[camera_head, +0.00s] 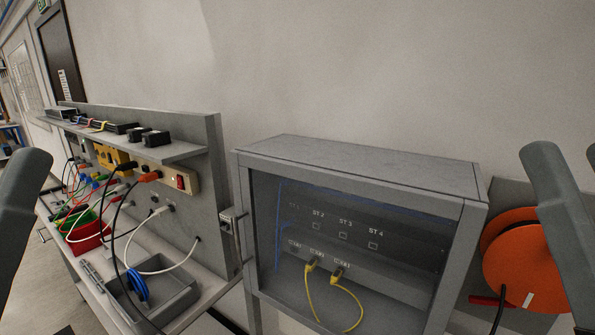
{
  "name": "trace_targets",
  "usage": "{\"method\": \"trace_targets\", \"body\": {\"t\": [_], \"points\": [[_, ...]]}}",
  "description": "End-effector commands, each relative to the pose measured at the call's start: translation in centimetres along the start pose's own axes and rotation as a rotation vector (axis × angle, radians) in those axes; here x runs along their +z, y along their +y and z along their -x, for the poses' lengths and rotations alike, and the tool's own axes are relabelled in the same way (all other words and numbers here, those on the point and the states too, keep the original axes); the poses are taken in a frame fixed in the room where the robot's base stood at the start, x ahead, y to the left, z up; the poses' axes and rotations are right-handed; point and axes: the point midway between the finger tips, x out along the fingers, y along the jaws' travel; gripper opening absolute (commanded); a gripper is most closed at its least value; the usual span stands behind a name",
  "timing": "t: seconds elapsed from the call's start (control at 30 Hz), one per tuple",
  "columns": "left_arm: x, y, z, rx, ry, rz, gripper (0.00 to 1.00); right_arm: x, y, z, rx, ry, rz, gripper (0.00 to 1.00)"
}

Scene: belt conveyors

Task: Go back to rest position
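Part of my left arm (22,205) shows at the left edge as a grey rounded link, and part of my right arm (560,225) shows at the right edge in the same way. Neither gripper shows in this view, so I cannot see whether they are open or holding anything. No arm part visibly touches the furniture, though the right link overlaps the orange reel in the picture.
A grey cabinet (355,153) with a clear front holds ports and yellow cables (348,298). Left of it is a bench with a shelf (150,151), a power strip (178,178), tangled cables and a grey tray (176,299). An orange reel (515,262) is at right.

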Motion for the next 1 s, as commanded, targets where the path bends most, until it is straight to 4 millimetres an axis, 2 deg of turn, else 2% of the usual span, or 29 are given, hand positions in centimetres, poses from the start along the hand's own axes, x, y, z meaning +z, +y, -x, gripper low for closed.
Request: {"method": "trace_targets", "body": {"t": [0.03, 0.5, 0.6, 0.73, 1.0], "points": [[-4.1, 0.0, -4.2, 0.000, 0.006, 0.000, 0.52, -3.9, 0.1, -4.2, 0.001, 0.001, 0.000, 0.56], [-19.5, -0.1, -20.9, 0.000, 0.004, 0.000, 0.52, -19.0, 0.3, -21.0, 0.004, -0.003, 0.000, 0.56], [-21.9, -0.1, -23.4, 0.000, 0.004, 0.000, 0.52, -21.4, 0.4, -23.5, 0.005, -0.004, 0.000, 0.56], [-23.4, -0.1, -25.1, 0.000, 0.004, 0.000, 0.52, -22.9, 0.4, -25.2, 0.005, -0.004, 0.000, 0.56], [-23.3, -0.1, -25.0, 0.000, 0.003, 0.000, 0.52, -22.8, 0.4, -25.1, 0.005, -0.004, 0.000, 0.56]]}}
